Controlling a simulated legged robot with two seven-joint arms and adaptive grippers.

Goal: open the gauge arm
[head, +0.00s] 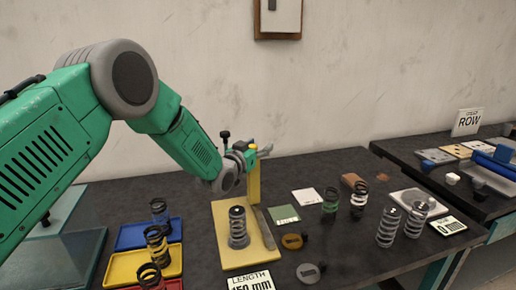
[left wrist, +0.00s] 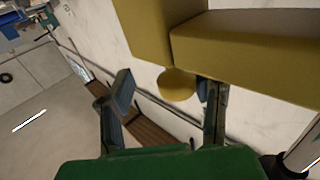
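The gauge stands on a pale yellow base plate (head: 232,258) with a yellow upright post (head: 254,186). A dark coil spring (head: 238,228) stands on a grey seat on that plate. My left gripper (head: 262,149) is at the top of the post and partly covers the gauge arm there. In the left wrist view, a thick yellow beam (left wrist: 240,50) fills the upper right, with a round yellow knob (left wrist: 177,84) under it. The left gripper's fingers (left wrist: 165,95) are apart, one on each side of the knob; contact cannot be told. My right gripper is not in view.
Blue, yellow (head: 140,265) and red trays with springs lie left of the gauge. Several loose springs (head: 388,226), a length card (head: 250,281) and round tags (head: 308,272) lie on the dark table. A second table (head: 440,160) stands at the right.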

